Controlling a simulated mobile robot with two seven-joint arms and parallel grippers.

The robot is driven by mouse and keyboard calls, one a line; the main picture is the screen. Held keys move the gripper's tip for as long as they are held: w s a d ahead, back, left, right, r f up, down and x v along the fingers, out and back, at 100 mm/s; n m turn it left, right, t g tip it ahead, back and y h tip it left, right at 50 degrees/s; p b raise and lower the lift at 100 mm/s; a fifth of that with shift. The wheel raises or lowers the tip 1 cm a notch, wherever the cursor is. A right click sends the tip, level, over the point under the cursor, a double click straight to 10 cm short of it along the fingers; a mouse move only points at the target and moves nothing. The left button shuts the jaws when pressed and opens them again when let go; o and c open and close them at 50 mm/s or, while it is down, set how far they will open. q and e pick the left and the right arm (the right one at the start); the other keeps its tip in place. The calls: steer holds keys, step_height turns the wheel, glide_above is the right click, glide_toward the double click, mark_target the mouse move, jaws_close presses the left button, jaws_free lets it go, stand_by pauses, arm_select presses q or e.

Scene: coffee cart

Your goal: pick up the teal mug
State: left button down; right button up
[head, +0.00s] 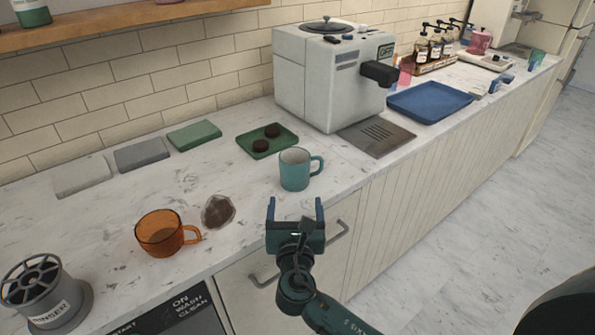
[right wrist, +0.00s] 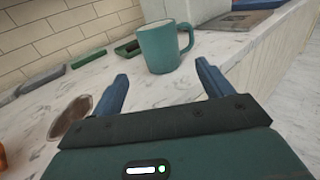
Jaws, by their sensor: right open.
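The teal mug (head: 294,172) stands upright on the marble counter, near its front edge, with its handle to the right. It also shows in the right wrist view (right wrist: 160,48), just beyond the fingertips. My right gripper (head: 295,205) is open and empty, in front of the mug and apart from it. Its two blue fingers (right wrist: 160,78) point toward the mug, which appears between them in the right wrist view. My left gripper is in neither view.
An orange glass cup (head: 160,236) and a round dark strainer-like item (head: 217,211) lie left of the mug. A green tray (head: 267,141) with dark pucks sits behind it. The grey coffee machine (head: 325,75) and blue tray (head: 429,102) are to the right. A rinser (head: 45,290) stands front left.

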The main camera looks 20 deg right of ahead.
mark_target(295, 179)
steer(key=x, duration=0.6)
steer(key=shift+w+d, duration=0.15)
steer(key=shift+w, duration=0.15)
steer(key=shift+f+x, duration=0.1)
steer(key=shift+x, duration=1.25)
steer(key=shift+f+x, duration=0.15)
steer(key=shift+x, duration=1.15)
steer(key=shift+c, duration=0.2)
steer(key=shift+r, duration=0.1)
steer(key=c, duration=0.9)
